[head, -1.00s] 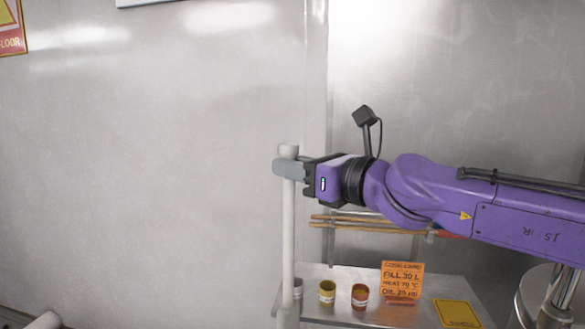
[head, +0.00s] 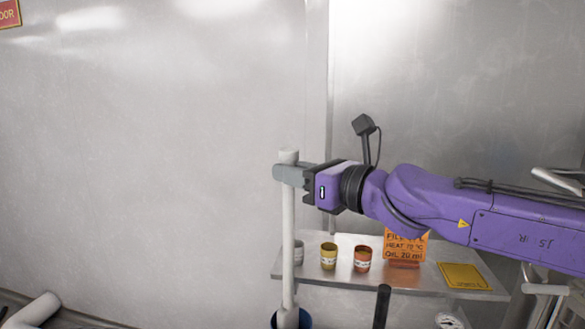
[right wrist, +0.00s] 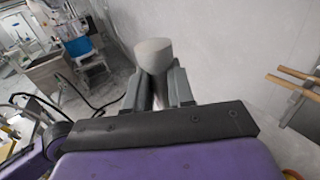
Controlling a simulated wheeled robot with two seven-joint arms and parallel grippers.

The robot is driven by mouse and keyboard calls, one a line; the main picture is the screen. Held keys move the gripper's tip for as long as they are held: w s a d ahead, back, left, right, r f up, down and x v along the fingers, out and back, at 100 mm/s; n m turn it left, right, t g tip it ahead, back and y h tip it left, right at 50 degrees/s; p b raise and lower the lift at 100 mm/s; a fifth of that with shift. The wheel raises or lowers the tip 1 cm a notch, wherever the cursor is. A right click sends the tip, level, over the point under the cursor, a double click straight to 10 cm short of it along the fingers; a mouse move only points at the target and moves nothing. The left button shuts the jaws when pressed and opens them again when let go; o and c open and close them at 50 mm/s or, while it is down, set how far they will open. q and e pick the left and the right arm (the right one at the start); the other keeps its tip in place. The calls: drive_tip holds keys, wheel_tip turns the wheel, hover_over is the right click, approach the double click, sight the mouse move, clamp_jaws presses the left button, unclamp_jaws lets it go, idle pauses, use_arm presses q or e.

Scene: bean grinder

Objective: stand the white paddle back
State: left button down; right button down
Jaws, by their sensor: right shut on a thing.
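The white paddle (head: 288,235) is a long pale shaft that stands nearly upright in the head view, in front of the grey wall. My right gripper (head: 284,173) is shut on the shaft just below its top end. The paddle's top (right wrist: 153,54) also shows between the fingers in the right wrist view. The lower end of the paddle is at a dark blue round container (head: 304,318) at the bottom edge of the head view. I cannot tell whether it is inside it or in front of it. My left gripper is out of view.
A metal shelf (head: 340,277) behind the paddle holds a yellow cup (head: 328,257), a red cup (head: 362,259), an orange sign (head: 405,248) and a yellow card (head: 463,277). A black upright handle (head: 382,306) stands right of the container. Wooden rods (right wrist: 290,82) show in the right wrist view.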

drive_tip(key=shift+f+b, duration=2.55)
drive_tip(key=shift+f, duration=0.9)
drive_tip(key=c, duration=0.9)
unclamp_jaws()
drive_tip(key=p, duration=0.2)
approach(293, 210)
drive_tip(key=shift+s+d, duration=0.2)
